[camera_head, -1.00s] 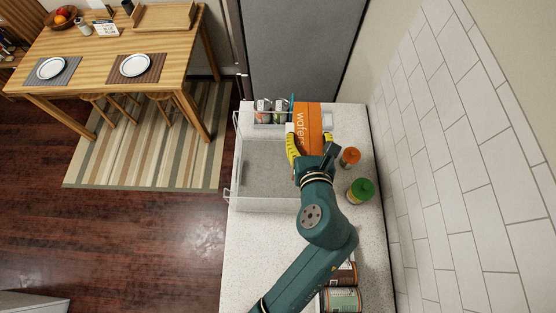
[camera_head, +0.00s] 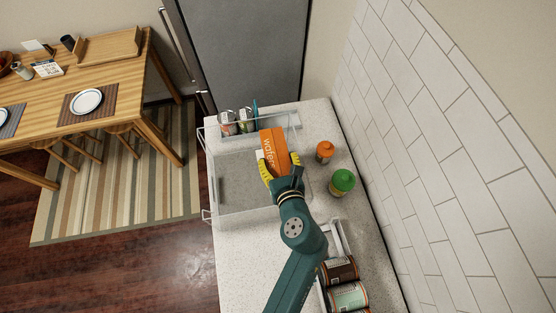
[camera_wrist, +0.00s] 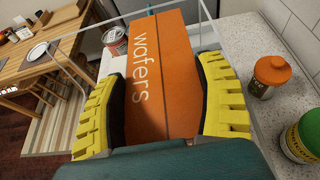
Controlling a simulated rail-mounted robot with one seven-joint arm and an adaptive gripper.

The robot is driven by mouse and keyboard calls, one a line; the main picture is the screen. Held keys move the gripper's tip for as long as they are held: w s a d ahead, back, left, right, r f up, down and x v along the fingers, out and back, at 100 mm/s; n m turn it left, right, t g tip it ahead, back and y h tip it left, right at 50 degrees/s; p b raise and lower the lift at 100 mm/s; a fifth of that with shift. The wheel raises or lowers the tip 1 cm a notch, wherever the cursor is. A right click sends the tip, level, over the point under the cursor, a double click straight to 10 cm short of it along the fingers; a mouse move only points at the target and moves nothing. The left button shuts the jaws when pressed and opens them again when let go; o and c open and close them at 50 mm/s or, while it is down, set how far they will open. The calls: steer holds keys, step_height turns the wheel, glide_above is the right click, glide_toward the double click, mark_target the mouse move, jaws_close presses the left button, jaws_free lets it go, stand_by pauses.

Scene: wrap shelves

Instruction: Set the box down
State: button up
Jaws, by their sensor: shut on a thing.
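The orange box (camera_head: 273,147) marked "wafers" is held in my gripper (camera_head: 281,169) over the right part of the clear-walled rack (camera_head: 207,216) on the counter. In the wrist view the box (camera_wrist: 160,75) fills the middle, with a yellow finger pressed on each side; my gripper (camera_wrist: 165,110) is shut on it. The box's lower end is hidden, so I cannot tell whether it touches the rack floor.
Cans (camera_head: 228,122) stand at the rack's back. An orange-capped jar (camera_head: 325,151) and a green-capped jar (camera_head: 342,182) stand right of the rack. Several cans (camera_head: 347,296) lie at the front. A tiled wall (camera_head: 440,150) bounds the right side.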

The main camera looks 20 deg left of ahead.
steer(key=shift+f+b, duration=0.3)
steer(key=shift+f, duration=0.2)
steer(key=o, duration=1.2)
steer(key=shift+f, duration=0.1)
steer(key=shift+o, duration=0.2)
